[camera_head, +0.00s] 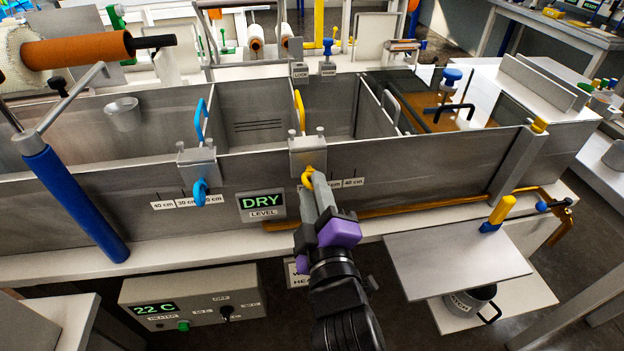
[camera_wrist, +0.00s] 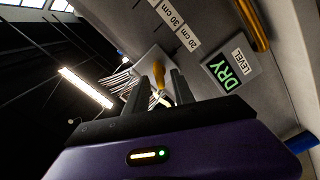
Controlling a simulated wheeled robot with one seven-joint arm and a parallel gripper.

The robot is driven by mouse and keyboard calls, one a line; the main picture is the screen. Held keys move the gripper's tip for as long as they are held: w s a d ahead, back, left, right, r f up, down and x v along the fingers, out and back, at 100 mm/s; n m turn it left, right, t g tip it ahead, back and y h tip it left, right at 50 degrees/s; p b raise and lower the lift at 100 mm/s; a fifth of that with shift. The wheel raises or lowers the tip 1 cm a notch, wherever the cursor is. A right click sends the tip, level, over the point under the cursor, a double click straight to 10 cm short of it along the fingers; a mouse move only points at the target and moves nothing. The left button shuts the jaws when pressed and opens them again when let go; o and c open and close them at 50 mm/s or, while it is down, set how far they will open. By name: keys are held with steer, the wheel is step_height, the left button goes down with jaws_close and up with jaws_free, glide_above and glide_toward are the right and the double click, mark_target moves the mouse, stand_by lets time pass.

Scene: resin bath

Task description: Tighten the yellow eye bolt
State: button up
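The yellow eye bolt (camera_head: 307,176) sits at the lower front of a grey clamp block (camera_head: 308,156) on the tank's front wall. My gripper (camera_head: 319,186) reaches up to it from below, its fingertips close by. In the wrist view my gripper (camera_wrist: 160,90) has its two fingers apart, with the yellow eye bolt (camera_wrist: 159,74) showing between and just beyond the tips. Gaps show beside the bolt, so the fingers look open; whether one touches it I cannot tell. Part of the bolt is hidden in the head view.
A blue eye bolt (camera_head: 201,191) on a similar clamp (camera_head: 197,163) is to the left. Between them hangs the DRY level display (camera_head: 262,205). A copper pipe (camera_head: 400,208) runs along the tank front. A grey shelf plate (camera_head: 458,258) juts out at lower right.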

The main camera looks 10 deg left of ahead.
mark_target(312, 190)
steer(key=shift+x, duration=1.55)
steer(key=shift+c, duration=0.2)
jaws_close()
steer(key=shift+m, duration=0.4)
steer(key=m+b, duration=0.1)
steer(key=m, duration=0.3)
steer(key=shift+m+b, duration=0.3)
steer(key=m+b, duration=0.1)
steer(key=m, duration=0.4)
steer(key=shift+d+m+b, duration=0.15)
steer(key=shift+m+b, duration=0.15)
steer(key=shift+r, duration=0.1)
